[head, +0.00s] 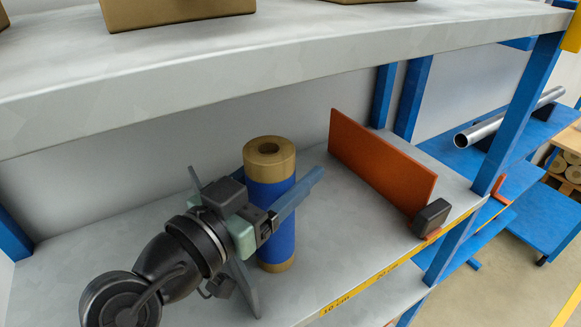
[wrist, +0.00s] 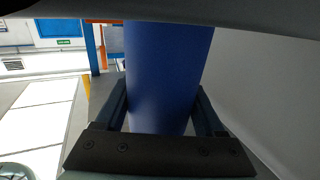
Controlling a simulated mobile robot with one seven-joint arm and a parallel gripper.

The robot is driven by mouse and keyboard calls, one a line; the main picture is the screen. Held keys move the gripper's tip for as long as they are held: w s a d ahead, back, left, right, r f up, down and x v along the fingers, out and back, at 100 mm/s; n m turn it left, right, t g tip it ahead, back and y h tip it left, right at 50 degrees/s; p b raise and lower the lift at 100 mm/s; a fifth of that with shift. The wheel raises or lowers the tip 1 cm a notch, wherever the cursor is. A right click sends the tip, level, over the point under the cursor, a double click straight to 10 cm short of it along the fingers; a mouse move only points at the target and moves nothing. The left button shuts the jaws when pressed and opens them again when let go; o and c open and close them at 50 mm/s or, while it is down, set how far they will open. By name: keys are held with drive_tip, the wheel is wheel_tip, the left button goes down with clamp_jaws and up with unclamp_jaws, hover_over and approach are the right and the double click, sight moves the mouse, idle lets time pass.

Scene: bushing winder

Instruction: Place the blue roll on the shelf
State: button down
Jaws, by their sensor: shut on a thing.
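The blue roll (head: 285,215) has tan ends and a hollow core. It stands upright at the lower shelf (head: 340,255), left of the orange divider. Whether its bottom touches the shelf surface is hard to tell. My gripper (head: 281,207) is shut on the roll, reaching it from the left front, with a finger across its blue side. In the wrist view the blue roll (wrist: 165,75) fills the space between the two fingers of my gripper (wrist: 160,105). The roll's ends are hidden there.
An orange divider (head: 380,160) with a black block (head: 431,218) at its front end stands to the right. An upper shelf (head: 280,55) with cardboard boxes (head: 170,10) overhangs. Blue uprights (head: 520,110) bound the right side. A metal tube (head: 510,117) lies beyond. Shelf surface behind the roll is clear.

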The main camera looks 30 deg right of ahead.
drive_tip(key=shift+s+a+r, duration=0.15)
drive_tip(key=shift+s+a, duration=0.1)
drive_tip(key=shift+a, duration=0.35)
drive_tip(key=shift+c, duration=1.9)
unclamp_jaws()
drive_tip(key=shift+f, duration=0.2)
drive_tip(key=o, duration=0.4)
drive_tip(key=shift+w+d, duration=0.1)
drive_tip(key=shift+d, duration=0.2)
drive_tip(key=shift+a, duration=0.15)
drive_tip(key=shift+r, duration=0.15)
